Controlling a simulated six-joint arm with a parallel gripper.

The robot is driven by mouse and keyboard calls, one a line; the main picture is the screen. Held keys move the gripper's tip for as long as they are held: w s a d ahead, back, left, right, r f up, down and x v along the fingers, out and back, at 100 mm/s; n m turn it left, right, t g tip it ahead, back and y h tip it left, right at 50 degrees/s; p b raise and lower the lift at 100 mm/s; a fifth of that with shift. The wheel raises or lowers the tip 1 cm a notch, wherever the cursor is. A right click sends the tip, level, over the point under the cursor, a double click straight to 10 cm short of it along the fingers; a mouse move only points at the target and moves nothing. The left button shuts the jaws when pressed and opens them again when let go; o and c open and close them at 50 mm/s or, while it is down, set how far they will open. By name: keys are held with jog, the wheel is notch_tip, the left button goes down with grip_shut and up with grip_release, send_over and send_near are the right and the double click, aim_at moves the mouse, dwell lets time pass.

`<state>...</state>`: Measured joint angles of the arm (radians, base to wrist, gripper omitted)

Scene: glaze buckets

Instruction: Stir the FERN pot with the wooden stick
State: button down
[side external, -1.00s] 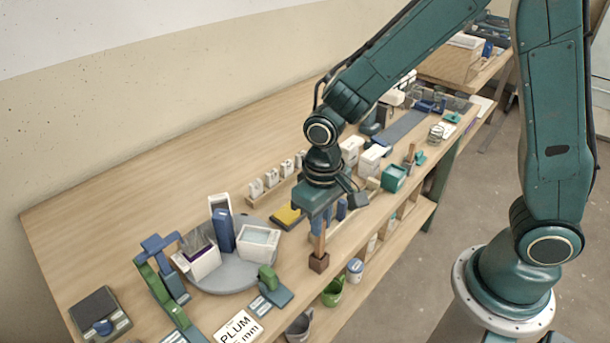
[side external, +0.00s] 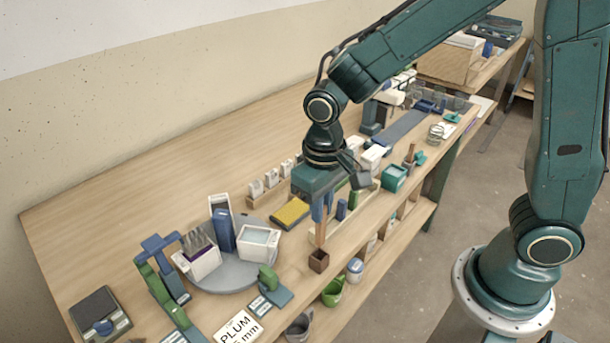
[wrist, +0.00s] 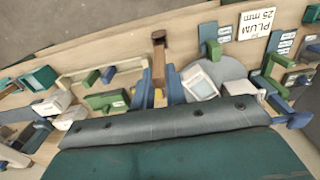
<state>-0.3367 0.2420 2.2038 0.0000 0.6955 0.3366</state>
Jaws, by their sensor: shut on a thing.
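My gripper (side external: 322,212) is shut on the wooden stick (side external: 321,233), which hangs upright below the blue fingers. The stick's lower end is at or just above the mouth of a small brown block holder (side external: 319,263) at the bench's front edge; I cannot tell if it is clear. In the wrist view the stick (wrist: 158,66) runs between the fingers towards the holder (wrist: 158,35). White pots stand on a round grey turntable (side external: 228,283) to the left: one with dark purple contents (side external: 203,264), one pale green inside (side external: 258,245), one behind. No FERN label is readable.
A blue upright piece (side external: 223,232) stands among the pots. A blue and green frame (side external: 160,272) is at the turntable's left, and a PLUM 25 mm card (side external: 239,328) lies in front. The back left bench is clear.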

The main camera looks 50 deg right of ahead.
jog(key=shift+w, duration=0.1)
dwell(0.5)
notch_tip(320, 180, up, 6)
send_over(227, 234)
jog(key=s+d, duration=0.4)
jog(key=shift+f, duration=0.2)
jog(key=shift+f, duration=0.15)
jog(key=shift+f, duration=1.6)
jog(key=shift+f, duration=0.15)
notch_tip(227, 234, down, 6)
dwell(0.4)
jog(key=shift+a, duration=0.1)
dwell(0.4)
